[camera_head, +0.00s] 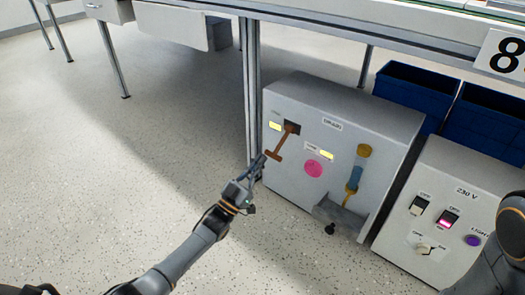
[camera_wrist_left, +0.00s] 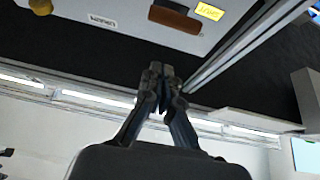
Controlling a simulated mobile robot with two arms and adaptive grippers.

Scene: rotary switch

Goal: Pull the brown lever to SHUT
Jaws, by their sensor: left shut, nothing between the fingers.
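The brown lever (camera_head: 283,142) comes out of a dark slot on the front of a grey box (camera_head: 300,100), with its T-shaped handle hanging low at the left. A small yellow label (camera_head: 275,126) is left of the slot. My left gripper (camera_head: 257,166) is shut and empty, just left of and below the lever handle. In the left wrist view the shut fingertips (camera_wrist_left: 157,71) stand apart from the brown handle (camera_wrist_left: 175,19), which shows near the top edge beside a yellow label (camera_wrist_left: 209,11). My right gripper is out of view.
The box also carries a pink round button (camera_head: 313,169), another yellow label (camera_head: 327,155) and a blue-and-yellow part (camera_head: 356,172). A grey table leg (camera_head: 251,90) stands just left of the box. A switch box (camera_head: 455,200) is at right. Open floor (camera_head: 120,170) lies left.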

